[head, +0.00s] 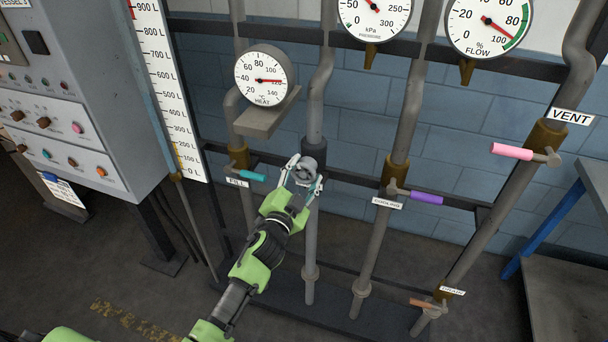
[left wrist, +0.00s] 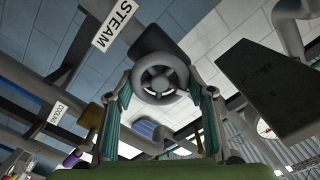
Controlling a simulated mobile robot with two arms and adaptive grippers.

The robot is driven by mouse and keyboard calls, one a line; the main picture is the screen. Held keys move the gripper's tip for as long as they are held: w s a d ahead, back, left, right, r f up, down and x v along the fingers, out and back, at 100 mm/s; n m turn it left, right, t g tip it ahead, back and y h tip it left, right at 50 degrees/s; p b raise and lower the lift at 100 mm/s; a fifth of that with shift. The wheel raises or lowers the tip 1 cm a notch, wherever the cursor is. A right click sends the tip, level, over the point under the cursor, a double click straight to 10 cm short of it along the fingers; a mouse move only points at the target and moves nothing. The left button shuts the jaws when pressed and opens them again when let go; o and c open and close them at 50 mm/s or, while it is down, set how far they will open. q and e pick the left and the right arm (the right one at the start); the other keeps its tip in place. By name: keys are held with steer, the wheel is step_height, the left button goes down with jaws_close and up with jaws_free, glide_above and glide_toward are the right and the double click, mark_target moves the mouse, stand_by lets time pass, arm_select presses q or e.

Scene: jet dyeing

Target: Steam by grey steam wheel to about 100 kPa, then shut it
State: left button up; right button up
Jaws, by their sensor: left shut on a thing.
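The grey steam wheel (head: 308,172) is a small round handwheel on a vertical grey pipe, left of the middle in the head view. It shows face-on with its spokes in the left wrist view (left wrist: 161,83), beside the STEAM label (left wrist: 115,24). My left gripper (head: 303,174) is shut on the wheel, with a finger at each side of its rim. The pressure gauge (head: 374,18), marked in kPa, is cut by the top edge of the head view. Its red needle shows only in part, so I cannot read it surely. My right gripper is not in view.
The teal FILL handle (head: 252,176) is close left of the wheel. The purple COOLING handle (head: 426,198) is to the right. The pink VENT handle (head: 511,151) and orange DRAIN handle (head: 423,303) are farther right. The heat gauge (head: 264,75) hangs above.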

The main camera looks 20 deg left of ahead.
arm_select(q)
steer(key=shift+m+b, duration=0.3)
steer(key=shift+m, duration=1.9)
steer(key=o, duration=1.1)
steer(key=shift+f, duration=0.1)
steer(key=shift+s, duration=0.15)
steer(key=s, duration=1.1)
steer(key=shift+s+a, duration=0.15)
steer(key=shift+s, duration=0.25)
